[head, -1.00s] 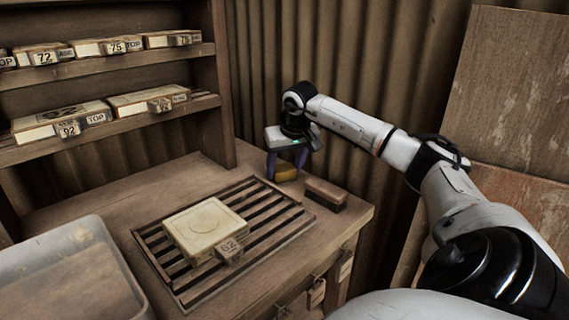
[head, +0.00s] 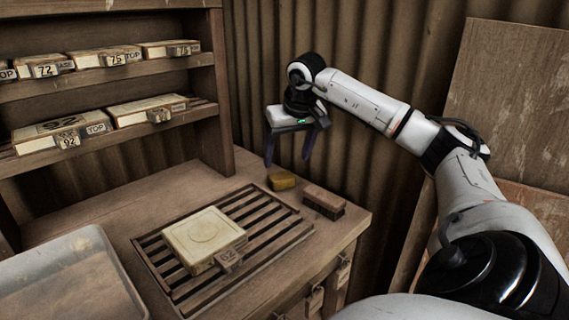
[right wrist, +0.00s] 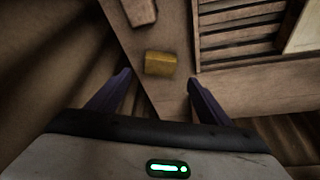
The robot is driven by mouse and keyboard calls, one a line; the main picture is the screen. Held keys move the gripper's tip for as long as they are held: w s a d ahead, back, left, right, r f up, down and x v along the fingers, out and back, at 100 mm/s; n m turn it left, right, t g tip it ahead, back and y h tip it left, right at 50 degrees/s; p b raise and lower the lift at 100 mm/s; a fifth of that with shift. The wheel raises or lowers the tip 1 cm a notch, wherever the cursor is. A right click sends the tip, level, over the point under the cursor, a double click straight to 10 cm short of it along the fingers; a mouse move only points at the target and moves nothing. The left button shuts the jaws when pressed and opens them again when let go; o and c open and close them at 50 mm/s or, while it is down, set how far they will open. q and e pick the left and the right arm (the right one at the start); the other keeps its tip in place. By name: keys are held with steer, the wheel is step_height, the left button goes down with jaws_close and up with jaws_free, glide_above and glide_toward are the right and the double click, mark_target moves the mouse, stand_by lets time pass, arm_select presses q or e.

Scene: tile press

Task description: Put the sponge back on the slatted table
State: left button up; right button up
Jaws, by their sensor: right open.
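The yellow sponge (head: 281,181) lies on the wooden table top at the back, just beyond the slatted rack and left of the brush. It also shows in the right wrist view (right wrist: 160,64), beyond my fingertips. My right gripper (head: 289,165) is open and empty, raised above and behind the sponge, and does not touch it. Its two purple fingers stand apart in the right wrist view (right wrist: 158,76). The slatted table (head: 271,236) is a dark slatted rack set on the top. My left gripper is not in view.
A cream tile block (head: 203,238) with a tag marked 62 sits on the slats. A brush (head: 324,202) lies near the table's right edge. A grey tray (head: 68,277) stands at front left. Shelves (head: 120,58) with numbered blocks rise at back left, and a corrugated wall stands behind.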

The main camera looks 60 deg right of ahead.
steer(key=v, duration=0.3)
stand_by(0.5)
